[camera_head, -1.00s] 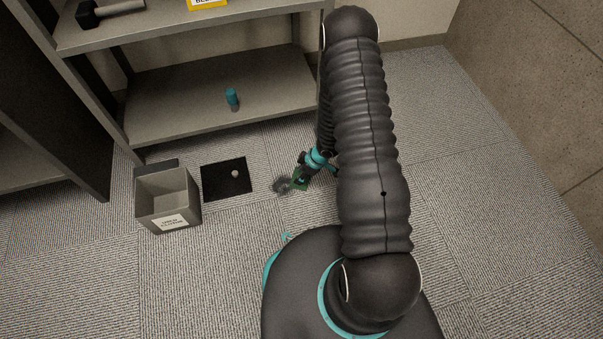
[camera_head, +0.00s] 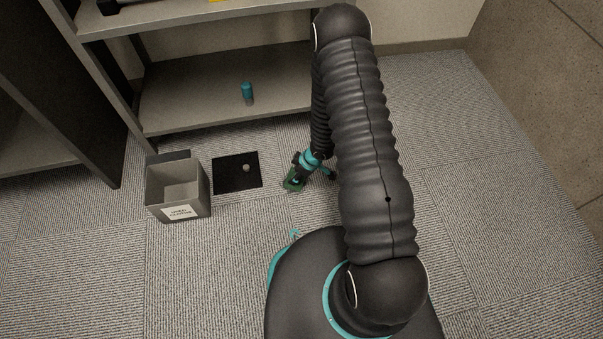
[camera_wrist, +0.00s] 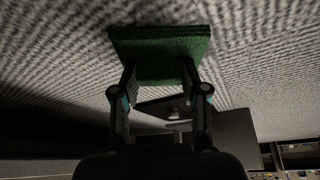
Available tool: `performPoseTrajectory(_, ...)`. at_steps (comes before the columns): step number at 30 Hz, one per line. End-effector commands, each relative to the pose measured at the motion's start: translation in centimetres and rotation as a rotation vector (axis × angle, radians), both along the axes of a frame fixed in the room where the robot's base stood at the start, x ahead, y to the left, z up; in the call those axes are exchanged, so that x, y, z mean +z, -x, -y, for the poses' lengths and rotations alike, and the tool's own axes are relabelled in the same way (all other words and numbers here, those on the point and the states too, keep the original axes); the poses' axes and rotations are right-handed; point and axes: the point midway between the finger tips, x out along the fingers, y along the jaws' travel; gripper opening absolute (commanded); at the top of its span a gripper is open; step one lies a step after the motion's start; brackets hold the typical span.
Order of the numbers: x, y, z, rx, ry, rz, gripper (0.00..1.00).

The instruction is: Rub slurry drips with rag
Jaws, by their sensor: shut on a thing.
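A green rag (camera_head: 291,182), a square flat pad, is held at the end of my arm over the carpet, right of the black mat. In the wrist view the rag (camera_wrist: 160,52) is pinched between the fingertips of my gripper (camera_wrist: 159,76). In the head view my gripper (camera_head: 299,169) is partly hidden by its own wrist. The rag appears at or very near the floor; I cannot tell whether it touches. No grey slurry smudge shows now; the rag covers the spot where it was seen.
An open grey bin (camera_head: 179,208) with a label stands left of a black mat (camera_head: 224,180) bearing a small pale lump (camera_head: 247,168). A teal cylinder (camera_head: 246,91) stands on the low shelf (camera_head: 190,98) behind. Carpet at right is clear.

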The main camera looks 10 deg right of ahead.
Motion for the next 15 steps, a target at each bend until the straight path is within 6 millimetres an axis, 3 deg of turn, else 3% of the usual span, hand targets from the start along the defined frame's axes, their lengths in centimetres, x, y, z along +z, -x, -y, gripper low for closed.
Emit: performPoseTrajectory(15,-0.1,0.1,-2.7,0.003,-0.001,-0.001,0.04)
